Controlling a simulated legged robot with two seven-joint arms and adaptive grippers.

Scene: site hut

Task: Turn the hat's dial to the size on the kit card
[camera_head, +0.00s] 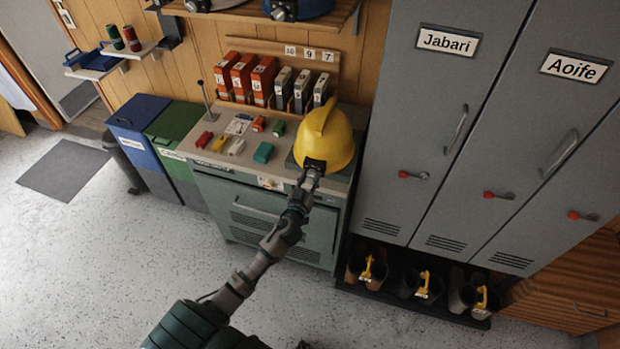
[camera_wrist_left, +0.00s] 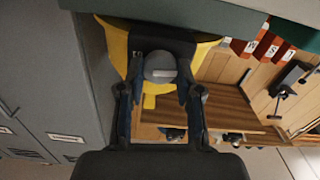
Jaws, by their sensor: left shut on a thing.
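A yellow hard hat (camera_head: 326,138) sits at the right end of the bench top, against the lockers. My left gripper (camera_head: 314,166) reaches its near side. In the left wrist view, the hat's yellow rim (camera_wrist_left: 116,42) surrounds a dark band, with a round grey dial (camera_wrist_left: 160,66) carrying a small pale label. My left gripper's two fingers (camera_wrist_left: 160,84) are shut on this dial from both sides. The label is too small to read. A pale printed card (camera_head: 238,126) lies on the bench; I cannot read it or tell if it is the kit card.
Small red, white and green items lie on the bench top (camera_head: 212,170), left of the hat. Orange and grey binders (camera_head: 264,80) stand behind. Grey lockers (camera_head: 432,100) rise close on the right, with a boot rack below. Blue and green bins (camera_head: 136,122) stand left.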

